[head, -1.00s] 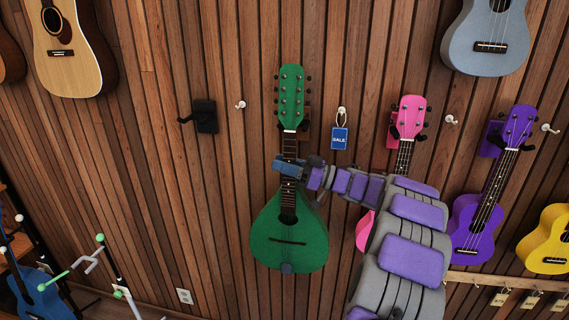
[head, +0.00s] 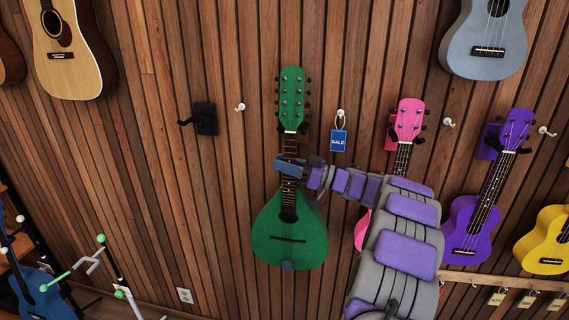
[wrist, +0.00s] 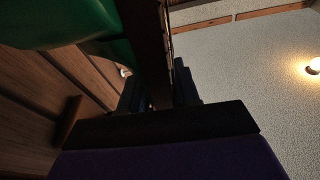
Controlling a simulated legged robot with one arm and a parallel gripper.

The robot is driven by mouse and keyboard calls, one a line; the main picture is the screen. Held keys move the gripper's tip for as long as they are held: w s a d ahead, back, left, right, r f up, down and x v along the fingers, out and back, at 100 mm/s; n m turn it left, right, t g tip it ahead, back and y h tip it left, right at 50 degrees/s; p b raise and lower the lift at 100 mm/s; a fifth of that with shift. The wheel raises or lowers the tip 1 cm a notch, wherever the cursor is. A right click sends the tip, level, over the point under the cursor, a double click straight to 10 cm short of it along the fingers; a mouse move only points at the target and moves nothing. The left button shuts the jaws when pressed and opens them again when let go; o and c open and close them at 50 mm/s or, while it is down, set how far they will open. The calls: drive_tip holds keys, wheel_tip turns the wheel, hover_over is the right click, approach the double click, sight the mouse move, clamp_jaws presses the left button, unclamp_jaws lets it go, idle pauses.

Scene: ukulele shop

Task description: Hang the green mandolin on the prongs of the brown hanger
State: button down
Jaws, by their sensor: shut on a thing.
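The green mandolin (head: 289,240) hangs upright, headstock up, in front of the wood-slat wall in the head view. My gripper (head: 290,167) is shut on its dark neck, between headstock and body. The neck also crosses the wrist view (wrist: 150,45), with a green part of the mandolin (wrist: 60,20) at upper left. The brown hanger (head: 305,127) is mostly hidden behind the mandolin; dark prong tips show on both sides of the neck just below the headstock. I cannot tell whether the headstock rests on them.
An empty black hanger (head: 204,118) and a white hook (head: 240,107) are to the left. A blue SALE tag (head: 338,141), a pink ukulele (head: 408,120) and a purple ukulele (head: 467,230) hang to the right. A stand with green tips (head: 90,262) is at lower left.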

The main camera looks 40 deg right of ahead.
drive_tip(key=shift+w+d+r+p, duration=0.1)
drive_tip(key=shift+w+d+p, duration=0.65)
drive_tip(key=shift+p, duration=0.4)
drive_tip(key=shift+w+d+r+p, duration=0.1)
drive_tip(key=shift+w+d+p, duration=0.45)
drive_tip(key=shift+d+p, duration=0.45)
drive_tip(key=shift+a, duration=0.1)
drive_tip(key=shift+w+f, duration=0.1)
drive_tip(key=shift+f, duration=0.15)
drive_tip(key=shift+f, duration=1)
drive_tip(key=shift+p, duration=0.3)
drive_tip(key=shift+w+d+r+p, duration=0.1)
drive_tip(key=shift+w+d+p, duration=0.65)
drive_tip(key=shift+p, duration=0.55)
drive_tip(key=shift+d, duration=0.2)
